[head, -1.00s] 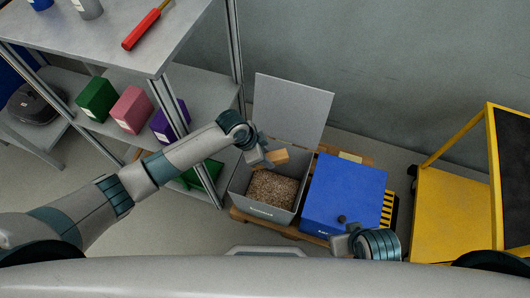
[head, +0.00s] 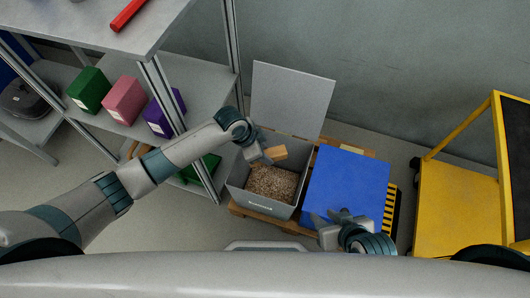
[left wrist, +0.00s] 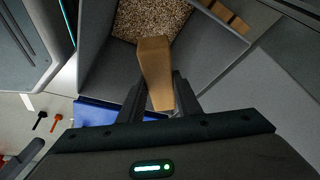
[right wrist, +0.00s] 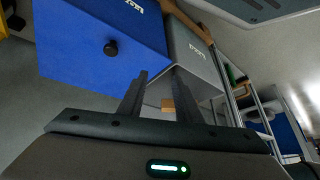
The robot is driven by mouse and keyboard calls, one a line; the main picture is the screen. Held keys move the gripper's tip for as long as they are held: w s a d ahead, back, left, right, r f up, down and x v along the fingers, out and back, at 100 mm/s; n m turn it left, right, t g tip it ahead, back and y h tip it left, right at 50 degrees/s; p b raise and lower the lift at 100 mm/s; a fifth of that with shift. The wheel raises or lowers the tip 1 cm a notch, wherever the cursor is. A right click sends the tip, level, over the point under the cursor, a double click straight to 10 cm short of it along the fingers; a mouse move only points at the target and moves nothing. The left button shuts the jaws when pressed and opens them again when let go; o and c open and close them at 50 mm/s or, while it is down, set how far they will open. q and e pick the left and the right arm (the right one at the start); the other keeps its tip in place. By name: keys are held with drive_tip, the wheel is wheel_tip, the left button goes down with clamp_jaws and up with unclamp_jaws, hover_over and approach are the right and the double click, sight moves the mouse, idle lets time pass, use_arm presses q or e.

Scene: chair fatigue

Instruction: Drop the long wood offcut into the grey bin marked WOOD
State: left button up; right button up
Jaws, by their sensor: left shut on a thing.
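The long wood offcut (head: 278,153) is a light tan block. My left gripper (head: 263,151) is shut on it and holds it above the grey bin (head: 260,203), near its back edge. In the left wrist view the offcut (left wrist: 156,70) lies between the fingers and points toward wood chips in the bin. The bin's grey lid (head: 292,98) stands open behind it; its front label is too small to read. My right gripper (head: 337,222) is at the front edge of a blue bin. Its fingers (right wrist: 158,88) are apart, with nothing seen held between them.
The closed blue bin (head: 347,185) stands right of the grey bin on a wooden pallet (head: 270,223); its black knob (right wrist: 111,48) shows in the right wrist view. A metal shelf (head: 212,85) with coloured boxes is at left. A yellow trolley (head: 455,210) is at right.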

use_arm(q)
drive_tip(key=shift+f+b, duration=0.55)
drive_tip(key=shift+f, duration=0.2)
drive_tip(key=shift+f+b, duration=0.35)
use_arm(e)
drive_tip(key=shift+w+a+r+t+y, duration=0.25)
drive_tip(key=shift+w+a+t+y, duration=0.15)
drive_tip(key=shift+a, duration=0.35)
drive_tip(key=shift+w+a+r+t+y, duration=0.3)
drive_tip(key=shift+w+a+t, duration=0.15)
drive_tip(key=shift+a, duration=0.3)
use_arm(q)
drive_tip(key=o, duration=1.2)
use_arm(e)
drive_tip(key=shift+s+d, duration=0.1)
